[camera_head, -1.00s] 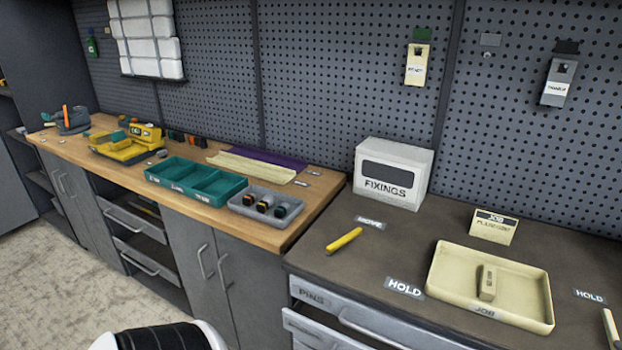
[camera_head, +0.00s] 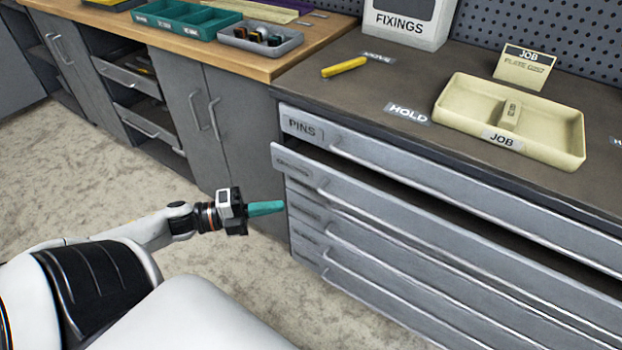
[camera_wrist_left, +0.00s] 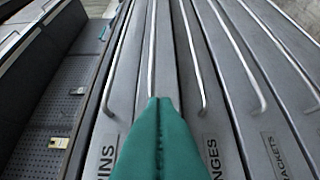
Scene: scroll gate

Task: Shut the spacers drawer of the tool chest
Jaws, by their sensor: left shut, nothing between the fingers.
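The tool chest (camera_head: 305,215) stands at the right in the head view. Its second drawer from the top (camera_head: 400,213) stands out a little past the others, with a dark gap above it; its label is too blurred to read. The top drawer is marked PINS (camera_head: 302,128) and looks shut. My left gripper (camera_head: 266,208), with teal fingers, is shut and empty, in front of the chest's left end, below the second drawer's label. In the left wrist view its fingers (camera_wrist_left: 159,105) point at the drawer fronts and hide the second drawer's label. My right gripper is out of view.
On the chest top are a cream job tray (camera_head: 455,105), a yellow tool (camera_head: 344,67) and a fixings box (camera_head: 405,22). A wooden bench (camera_head: 290,55) with cupboards stands at the left. The floor (camera_head: 110,185) before them is clear.

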